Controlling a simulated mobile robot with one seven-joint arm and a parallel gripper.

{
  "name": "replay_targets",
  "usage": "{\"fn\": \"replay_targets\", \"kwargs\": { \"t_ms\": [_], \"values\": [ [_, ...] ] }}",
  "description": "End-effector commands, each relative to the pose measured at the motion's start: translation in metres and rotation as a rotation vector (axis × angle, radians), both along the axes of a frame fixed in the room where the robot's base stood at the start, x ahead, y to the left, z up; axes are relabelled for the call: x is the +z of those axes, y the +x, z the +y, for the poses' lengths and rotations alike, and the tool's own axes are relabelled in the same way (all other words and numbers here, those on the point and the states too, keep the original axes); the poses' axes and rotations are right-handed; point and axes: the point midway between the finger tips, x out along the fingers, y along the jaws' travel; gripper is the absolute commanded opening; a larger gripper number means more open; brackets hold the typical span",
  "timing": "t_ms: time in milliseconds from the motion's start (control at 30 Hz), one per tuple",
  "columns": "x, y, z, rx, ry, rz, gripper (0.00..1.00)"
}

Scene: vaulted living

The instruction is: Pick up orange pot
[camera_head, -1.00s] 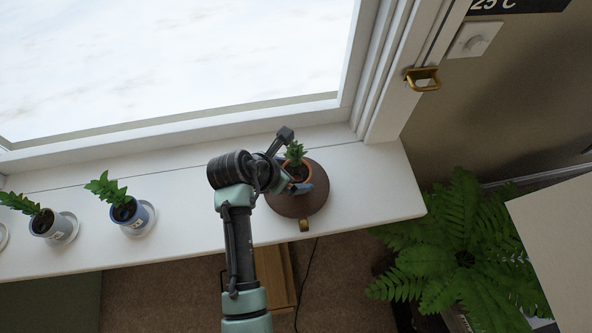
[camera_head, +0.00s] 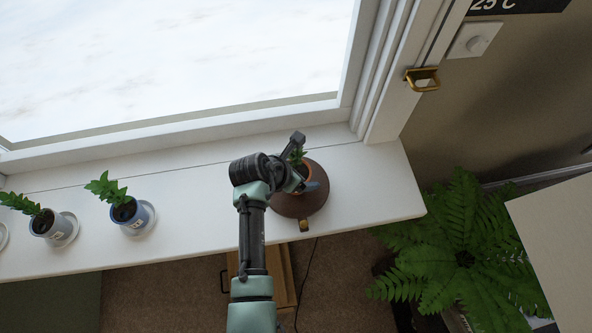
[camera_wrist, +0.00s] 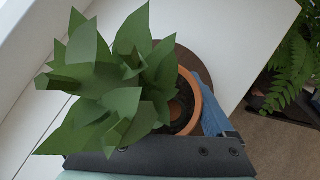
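The orange pot (camera_head: 307,173) holds a leafy green plant and stands on or behind a round brown vessel (camera_head: 313,202) at the right end of the windowsill. My gripper (camera_head: 306,162) is over the pot, with a dark finger on the far side and a blue-tipped finger on the near side. In the wrist view the pot's orange rim (camera_wrist: 194,104) shows beside a blue finger pad (camera_wrist: 213,112). The fingers look spread around the pot; leaves hide the other finger and any contact.
A blue pot (camera_head: 139,216) and a pale pot (camera_head: 50,225), each with a plant on a saucer, stand to the left on the white sill (camera_head: 385,185). A large fern (camera_head: 450,255) is at the lower right. The window frame (camera_head: 372,75) rises behind.

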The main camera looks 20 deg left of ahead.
Motion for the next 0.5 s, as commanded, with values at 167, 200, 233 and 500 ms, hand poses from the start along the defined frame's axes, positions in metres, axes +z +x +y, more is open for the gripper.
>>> {"fn": "replay_targets", "kwargs": {
  "t_ms": [167,200,233,500],
  "values": [
    [0.0,-0.0002,0.0002,0.0,0.0,0.0,0.39],
    [0.0001,-0.0002,0.0002,0.001,-0.001,0.0,0.32],
    [0.0001,-0.0002,0.0002,0.001,-0.001,0.0,0.26],
    [0.0011,0.0005,0.0006,0.001,0.001,-0.002,0.08]
  ]
}}
